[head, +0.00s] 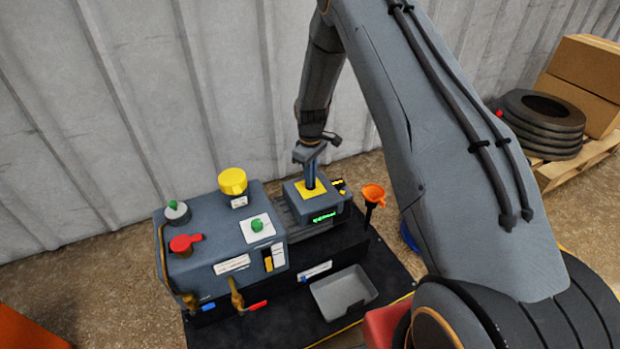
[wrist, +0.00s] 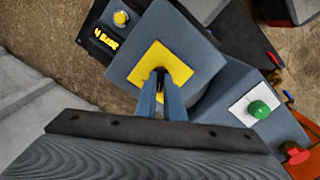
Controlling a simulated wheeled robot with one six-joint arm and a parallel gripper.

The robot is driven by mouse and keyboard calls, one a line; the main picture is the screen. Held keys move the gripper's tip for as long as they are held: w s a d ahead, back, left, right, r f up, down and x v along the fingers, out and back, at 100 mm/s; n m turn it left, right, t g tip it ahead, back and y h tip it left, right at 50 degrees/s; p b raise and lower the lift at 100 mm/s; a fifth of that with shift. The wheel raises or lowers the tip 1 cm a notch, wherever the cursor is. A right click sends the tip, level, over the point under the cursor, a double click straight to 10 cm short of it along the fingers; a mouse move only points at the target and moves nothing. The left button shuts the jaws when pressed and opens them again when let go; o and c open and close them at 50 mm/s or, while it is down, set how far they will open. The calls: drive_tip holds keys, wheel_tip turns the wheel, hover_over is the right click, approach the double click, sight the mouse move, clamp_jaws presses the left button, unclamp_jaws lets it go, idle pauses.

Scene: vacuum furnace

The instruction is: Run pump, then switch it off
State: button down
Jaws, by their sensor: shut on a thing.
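The grey pump box (head: 302,209) stands at the right end of the bench, with a yellow plate (head: 306,192) on top and a lit green display (head: 324,217) in front. My gripper (head: 311,184) points straight down at the yellow plate. In the wrist view its blue-grey fingers (wrist: 163,88) are closed together on a small dark part (wrist: 160,74) at the plate's middle, mostly hidden by the fingers. The grey furnace unit (head: 212,240) to the left carries a green button (head: 257,225) on a white plate, a yellow knob (head: 232,181) and a red handle (head: 185,243).
An orange funnel-like piece (head: 373,194) stands right of the pump box. An empty grey tray (head: 343,292) lies in front on the black mat. A corrugated wall (head: 120,110) rises close behind.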

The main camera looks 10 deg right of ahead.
drive_tip(key=c, duration=1.9)
unclamp_jaws()
drive_tip(key=shift+o, duration=0.2)
drive_tip(key=shift+r, duration=3.95)
drive_tip(key=shift+s+r, duration=0.1)
